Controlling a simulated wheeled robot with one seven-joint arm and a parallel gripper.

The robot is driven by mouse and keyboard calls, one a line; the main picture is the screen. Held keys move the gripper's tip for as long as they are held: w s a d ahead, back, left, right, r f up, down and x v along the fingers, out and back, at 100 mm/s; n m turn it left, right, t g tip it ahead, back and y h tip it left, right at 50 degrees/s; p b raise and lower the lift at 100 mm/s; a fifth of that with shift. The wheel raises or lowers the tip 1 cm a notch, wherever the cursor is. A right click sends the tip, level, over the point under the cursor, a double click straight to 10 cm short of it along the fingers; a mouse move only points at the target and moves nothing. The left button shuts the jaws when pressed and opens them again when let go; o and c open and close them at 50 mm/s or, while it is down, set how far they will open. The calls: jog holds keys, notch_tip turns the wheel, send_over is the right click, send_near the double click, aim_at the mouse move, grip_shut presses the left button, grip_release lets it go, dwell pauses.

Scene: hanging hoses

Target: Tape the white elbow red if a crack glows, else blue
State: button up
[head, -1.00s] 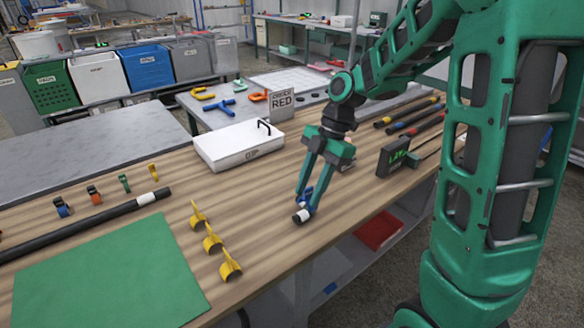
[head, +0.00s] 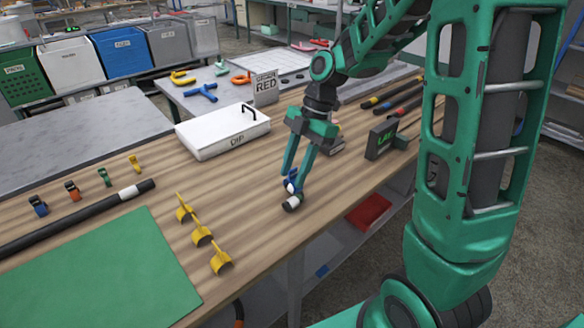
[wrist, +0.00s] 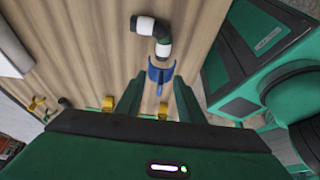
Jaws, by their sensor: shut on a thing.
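My gripper (head: 291,180) is shut on a blue curved piece (wrist: 158,72), a half-round clip with a stem between the fingertips in the wrist view. The white elbow (wrist: 163,48) lies just ahead of the blue piece, over the wooden table: a short bent pipe with white parts, a dark bend and a dark end. I cannot tell if the blue piece touches it. In the head view the elbow (head: 292,203) shows small beneath the fingertips, near the table's front edge. I see no glow on it; its far side and underside are hidden.
A black hose (head: 75,218) lies at left.

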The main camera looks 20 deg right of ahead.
aim_at(291, 201)
jog(key=shift+f, duration=1.65)
jog(key=shift+s+f, duration=0.1)
jog(key=shift+f, duration=1.9)
dwell(1.0)
jog(key=o, duration=1.2)
jog(key=shift+c, duration=0.2)
jog(key=shift+r, duration=0.1)
jog(key=v, duration=1)
jog(key=shift+r, duration=0.25)
